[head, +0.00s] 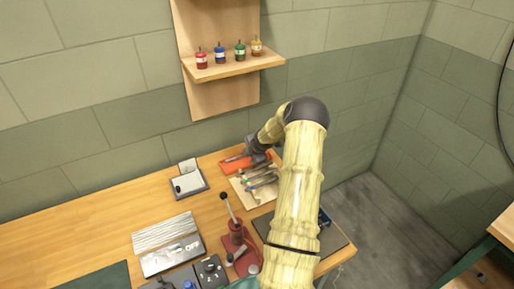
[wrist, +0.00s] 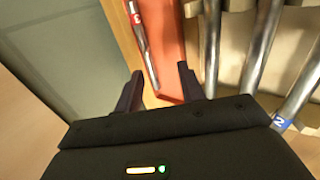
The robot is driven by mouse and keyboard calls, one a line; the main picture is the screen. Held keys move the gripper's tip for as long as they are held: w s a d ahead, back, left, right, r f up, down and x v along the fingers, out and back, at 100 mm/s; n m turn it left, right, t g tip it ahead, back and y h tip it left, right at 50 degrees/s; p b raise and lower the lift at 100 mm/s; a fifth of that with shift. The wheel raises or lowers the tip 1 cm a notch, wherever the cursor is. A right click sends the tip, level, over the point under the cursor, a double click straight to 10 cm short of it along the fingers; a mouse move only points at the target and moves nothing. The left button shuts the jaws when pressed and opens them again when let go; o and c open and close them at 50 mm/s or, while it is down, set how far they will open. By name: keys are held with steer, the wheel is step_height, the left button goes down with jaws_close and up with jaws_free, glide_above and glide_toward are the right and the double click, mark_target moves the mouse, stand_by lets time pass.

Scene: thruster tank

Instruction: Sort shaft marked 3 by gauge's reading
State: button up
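The shaft marked 3 (wrist: 141,36) is a thin metal rod with a red numbered label, lying on an orange-red tray (wrist: 172,45) in the wrist view. The tray also shows at the back of the bench in the head view (head: 233,164). My gripper (wrist: 161,80) is open, with its fingers on either side of the shaft's near end; I cannot tell how far above it they are. In the head view my gripper is over the tray, largely hidden by my arm. Which bench device is the gauge is not clear.
Several other shafts, one with a blue label marked 2 (wrist: 281,122), lie just right on a tan cloth (head: 240,186). A grey device with a card (head: 188,184), a red lever press (head: 236,238) and black boxes (head: 210,269) stand on the bench. Bottles (head: 220,54) sit on a shelf.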

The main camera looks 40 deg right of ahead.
steer(key=b+v, duration=0.1)
steer(key=v, duration=1)
steer(key=shift+r, duration=0.4)
steer(key=shift+w+a, duration=0.1)
steer(key=shift+a, duration=0.05)
steer(key=s+a+r+m+g, duration=0.25)
steer(key=a+m, duration=0.25)
steer(key=a, duration=1.5)
steer(key=s+a+r+m, duration=0.2)
steer(key=s+a+m, duration=0.3)
steer(key=s+a, duration=0.3)
steer(key=s+a+r+m+g+y, duration=0.1)
steer(key=s+a+r+m, duration=0.1)
steer(key=s+a+m, duration=0.3)
steer(key=s+a, duration=0.3)
steer(key=shift+a+r+y, duration=0.3)
steer(key=shift+r, duration=0.1)
steer(key=shift+s+g, duration=0.1)
steer(key=shift+g, duration=0.15)
